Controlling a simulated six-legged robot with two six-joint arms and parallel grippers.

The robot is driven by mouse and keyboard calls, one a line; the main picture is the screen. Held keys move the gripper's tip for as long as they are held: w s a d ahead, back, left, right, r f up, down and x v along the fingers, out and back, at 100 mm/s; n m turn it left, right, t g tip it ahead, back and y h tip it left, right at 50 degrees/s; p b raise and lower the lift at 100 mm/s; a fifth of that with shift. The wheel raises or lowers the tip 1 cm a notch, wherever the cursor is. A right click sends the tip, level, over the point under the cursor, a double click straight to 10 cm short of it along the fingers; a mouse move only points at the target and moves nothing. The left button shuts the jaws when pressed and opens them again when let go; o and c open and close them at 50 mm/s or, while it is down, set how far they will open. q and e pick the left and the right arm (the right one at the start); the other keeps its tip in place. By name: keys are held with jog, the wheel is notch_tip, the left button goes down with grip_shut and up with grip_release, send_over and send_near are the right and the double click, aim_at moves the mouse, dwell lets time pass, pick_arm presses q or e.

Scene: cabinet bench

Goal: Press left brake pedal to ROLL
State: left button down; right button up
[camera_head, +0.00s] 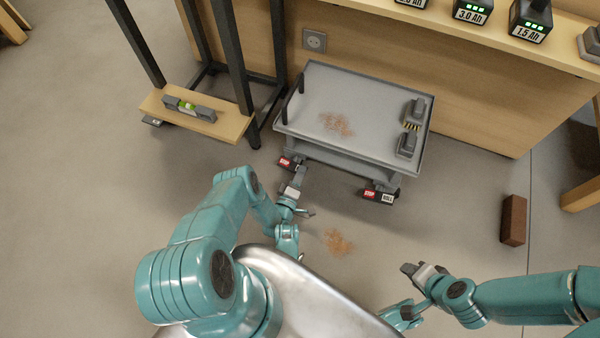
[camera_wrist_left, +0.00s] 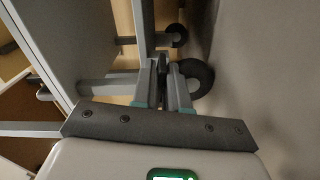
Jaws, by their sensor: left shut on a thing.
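The grey cart (camera_head: 372,105) stands in front of the wooden bench. Its left brake pedal (camera_head: 286,162) is low at the front left caster and shows a red STOP label; its other end is mostly covered by my gripper. My left gripper (camera_head: 300,172) is at this pedal, reaching in from the front. In the left wrist view its fingers (camera_wrist_left: 164,88) are close together around a narrow dark part, seemingly the pedal, beside a black caster wheel (camera_wrist_left: 192,78). The pedal's tilt is hidden. My right gripper (camera_head: 411,269) is above the floor at lower right, away from the cart; its jaw gap is unclear.
The right brake pedal (camera_head: 379,195) shows red STOP and black ROLL labels. A black-framed stand with a wooden shelf (camera_head: 205,125) is left of the cart. Brown debris (camera_head: 338,241) lies before the cart.

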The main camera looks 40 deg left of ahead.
pick_arm(q)
jog(key=c, duration=1.2)
grip_release()
jog(key=shift+c, duration=0.2)
jog(key=shift+s, duration=0.1)
